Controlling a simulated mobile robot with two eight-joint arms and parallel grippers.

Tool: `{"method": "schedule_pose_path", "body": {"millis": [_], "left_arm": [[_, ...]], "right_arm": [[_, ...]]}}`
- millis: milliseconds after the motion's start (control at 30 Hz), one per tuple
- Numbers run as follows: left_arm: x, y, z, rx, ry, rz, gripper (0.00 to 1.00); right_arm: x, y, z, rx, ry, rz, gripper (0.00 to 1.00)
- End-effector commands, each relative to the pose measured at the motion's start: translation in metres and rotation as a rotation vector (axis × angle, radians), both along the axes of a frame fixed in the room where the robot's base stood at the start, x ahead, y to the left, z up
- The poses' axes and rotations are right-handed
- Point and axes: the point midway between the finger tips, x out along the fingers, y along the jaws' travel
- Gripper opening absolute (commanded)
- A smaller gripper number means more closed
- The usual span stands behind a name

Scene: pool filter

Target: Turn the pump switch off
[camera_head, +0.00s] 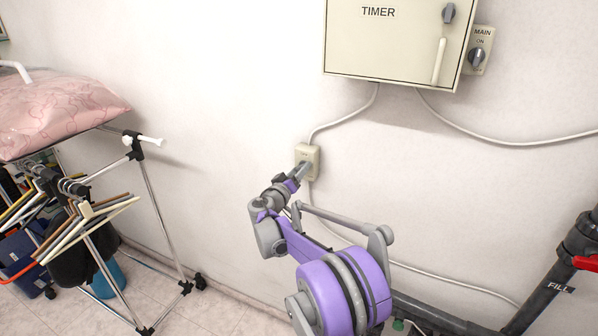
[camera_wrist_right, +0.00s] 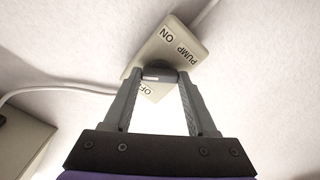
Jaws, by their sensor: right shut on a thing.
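The pump switch is a small cream plate (camera_head: 313,152) on the white wall below the timer box. In the right wrist view the plate (camera_wrist_right: 190,38) appears rotated, with the words PUMP, ON and part of OFF readable. My right gripper (camera_head: 302,169) reaches up to the switch from below left. In the wrist view its two fingertips (camera_wrist_right: 160,76) are shut on the dark knob (camera_wrist_right: 158,73) at the plate's middle. The fingers hide part of the knob and of the lower label, so I cannot tell its exact setting. My left gripper is not in view.
A cream timer box (camera_head: 390,45) hangs above, with a separate main switch (camera_head: 478,57) at its right. Cables (camera_head: 340,124) run along the wall. A rack with hangers (camera_head: 90,220) stands left. A dark pipe marked FILL (camera_head: 555,287) is at lower right.

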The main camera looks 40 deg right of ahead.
Motion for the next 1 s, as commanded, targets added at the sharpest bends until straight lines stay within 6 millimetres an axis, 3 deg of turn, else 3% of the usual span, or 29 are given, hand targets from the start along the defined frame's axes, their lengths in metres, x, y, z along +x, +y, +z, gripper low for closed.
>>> {"method": "schedule_pose_path", "body": {"millis": [600, 1000], "left_arm": [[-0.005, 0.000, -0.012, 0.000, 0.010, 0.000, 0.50], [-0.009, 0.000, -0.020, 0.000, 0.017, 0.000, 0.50]], "right_arm": [[0.000, 0.000, -0.002, -0.266, 0.517, 0.000, 0.02], [0.000, 0.000, -0.001, -0.396, 0.765, 0.001, 0.02]]}}
